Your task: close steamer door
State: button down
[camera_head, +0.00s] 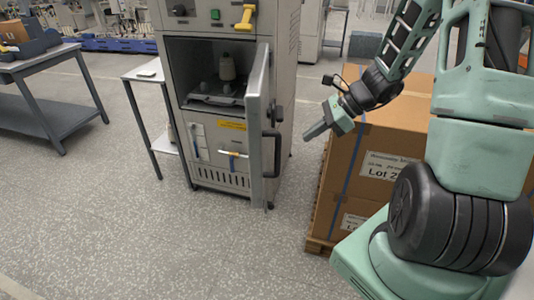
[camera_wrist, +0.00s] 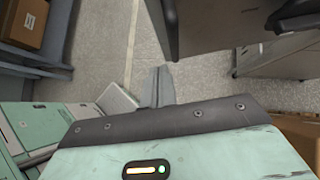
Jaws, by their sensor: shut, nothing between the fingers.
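The steamer (camera_head: 172,32) is a grey metal cabinet at the upper middle of the head view. Its door (camera_head: 255,125) stands wide open, swung out toward me on the right side of the chamber, with a dark handle (camera_head: 272,155). In the wrist view the shut fingers (camera_wrist: 158,80) point toward the floor, and a large dark panel at the top right may be the door.
Stacked cardboard boxes (camera_head: 385,150) on a pallet stand right of the steamer, close below my arm. A small side table (camera_head: 148,75) stands left of the steamer, and a grey workbench (camera_head: 35,65) is further left. The speckled floor in front is clear.

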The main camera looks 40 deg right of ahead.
aim_at(276, 150)
jog(key=x, duration=0.3)
jog(key=a+r+x, duration=0.1)
jog(key=x, duration=0.3)
jog(key=w+x, duration=0.1)
jog(key=x, duration=0.3)
jog(key=shift+a+r, duration=0.15)
jog(key=shift+r, duration=0.15)
jog(key=shift+w+a, duration=0.3)
jog(key=shift+a, duration=0.1)
